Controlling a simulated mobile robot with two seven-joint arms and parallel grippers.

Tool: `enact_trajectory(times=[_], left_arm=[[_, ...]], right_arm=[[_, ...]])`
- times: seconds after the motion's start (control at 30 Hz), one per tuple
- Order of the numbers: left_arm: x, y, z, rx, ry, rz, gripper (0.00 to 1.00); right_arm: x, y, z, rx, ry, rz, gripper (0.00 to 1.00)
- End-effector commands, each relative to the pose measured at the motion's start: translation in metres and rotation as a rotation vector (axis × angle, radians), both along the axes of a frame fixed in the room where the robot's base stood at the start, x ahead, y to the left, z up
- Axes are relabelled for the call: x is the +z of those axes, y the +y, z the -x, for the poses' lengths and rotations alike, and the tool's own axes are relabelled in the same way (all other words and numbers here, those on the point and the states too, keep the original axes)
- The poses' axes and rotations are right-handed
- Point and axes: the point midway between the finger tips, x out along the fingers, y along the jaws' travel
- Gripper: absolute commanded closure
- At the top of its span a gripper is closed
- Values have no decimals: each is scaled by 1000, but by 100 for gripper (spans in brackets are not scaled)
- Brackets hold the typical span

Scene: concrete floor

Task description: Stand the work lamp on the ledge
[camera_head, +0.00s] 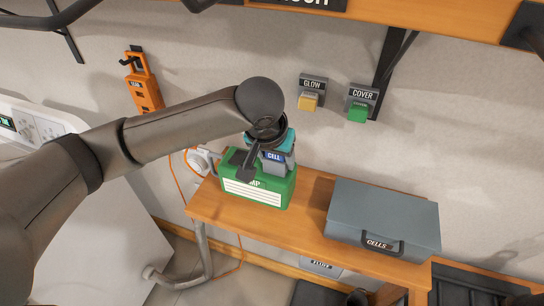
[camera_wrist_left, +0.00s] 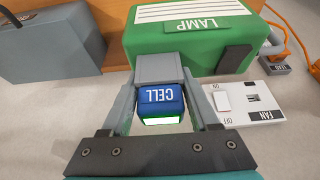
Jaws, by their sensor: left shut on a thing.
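A green case (camera_head: 237,193) with a white-striped panel stands on a wooden ledge (camera_head: 305,225). In the left wrist view its label on the green case (camera_wrist_left: 195,45) reads LAMP. My left gripper (camera_head: 268,150) is over the case, seen from above. It is shut on a grey and blue block marked CELL (camera_head: 276,158). In the left wrist view the CELL block (camera_wrist_left: 160,96) sits between the two fingers, with a green strip at its near end. I cannot tell whether the block touches the case. My right gripper is out of view.
A grey case marked CELLS (camera_head: 385,215) stands to the right on the ledge. GLOW (camera_head: 309,100) and COVER (camera_head: 358,112) buttons are on the wall. An orange tool (camera_head: 142,85) hangs at left. A FAN switch panel (camera_wrist_left: 245,103) is beside the gripper. A wooden shelf (camera_head: 430,15) is above.

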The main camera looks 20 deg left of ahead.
Motion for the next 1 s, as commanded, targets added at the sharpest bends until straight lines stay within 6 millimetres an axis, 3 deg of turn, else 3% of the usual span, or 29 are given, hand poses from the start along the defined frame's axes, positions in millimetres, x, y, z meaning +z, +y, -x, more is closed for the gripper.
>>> enact_trajectory(times=[0.5, 0.97, 1.0], left_arm=[[-52, 0, -2, 1, -9, 1, 100], [-59, 0, -2, 0, -11, 0, 100], [-62, 0, 0, 0, -3, -1, 38]], right_arm=[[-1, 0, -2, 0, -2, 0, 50], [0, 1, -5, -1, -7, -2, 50], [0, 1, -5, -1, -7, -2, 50]])
